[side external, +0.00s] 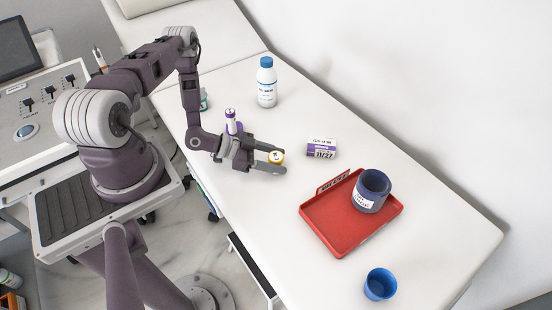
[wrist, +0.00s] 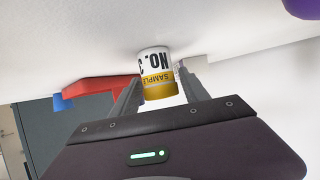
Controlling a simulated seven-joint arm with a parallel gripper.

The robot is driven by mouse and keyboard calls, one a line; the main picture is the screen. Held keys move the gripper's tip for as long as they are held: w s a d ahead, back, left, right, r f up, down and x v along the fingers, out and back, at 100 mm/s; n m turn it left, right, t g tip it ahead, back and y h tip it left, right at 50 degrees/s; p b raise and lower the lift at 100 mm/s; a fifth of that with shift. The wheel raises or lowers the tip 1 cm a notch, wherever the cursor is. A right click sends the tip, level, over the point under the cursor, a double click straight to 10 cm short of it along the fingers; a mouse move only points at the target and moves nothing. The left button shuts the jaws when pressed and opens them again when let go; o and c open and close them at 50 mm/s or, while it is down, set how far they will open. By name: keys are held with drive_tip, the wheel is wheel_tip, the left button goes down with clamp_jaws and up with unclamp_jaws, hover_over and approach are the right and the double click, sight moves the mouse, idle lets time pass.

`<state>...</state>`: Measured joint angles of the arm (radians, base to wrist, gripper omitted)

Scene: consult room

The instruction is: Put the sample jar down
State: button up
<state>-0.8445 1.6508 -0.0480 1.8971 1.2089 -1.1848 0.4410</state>
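The sample jar (side external: 277,157) is small, with a yellow band, and sits between the fingertips of my gripper (side external: 275,160) over the white table. In the wrist view the jar (wrist: 154,65) shows a white and yellow label with "SAMPLE" and "NO." upside down, as that view is inverted. A finger of my gripper (wrist: 160,85) lies against each side of it, with no clear gap. The jar looks upright. Its base is close to the tabletop; I cannot tell whether it touches.
On the white table (side external: 420,215) are a purple-and-white labelled box (side external: 321,149), a red tray (side external: 330,232) bearing a dark blue jar (side external: 371,191), a blue cup (side external: 380,284) and a blue-capped bottle (side external: 267,84). A purple-and-white vial (side external: 231,117) stands behind my wrist. Bare table surrounds the fingertips.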

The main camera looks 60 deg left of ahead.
drive_tip(key=shift+o, duration=0.4)
drive_tip(key=shift+r, duration=0.1)
drive_tip(key=shift+s+a+r, duration=0.2)
drive_tip(key=shift+s, duration=0.05)
drive_tip(key=v, duration=1.1)
drive_tip(key=shift+s, duration=0.15)
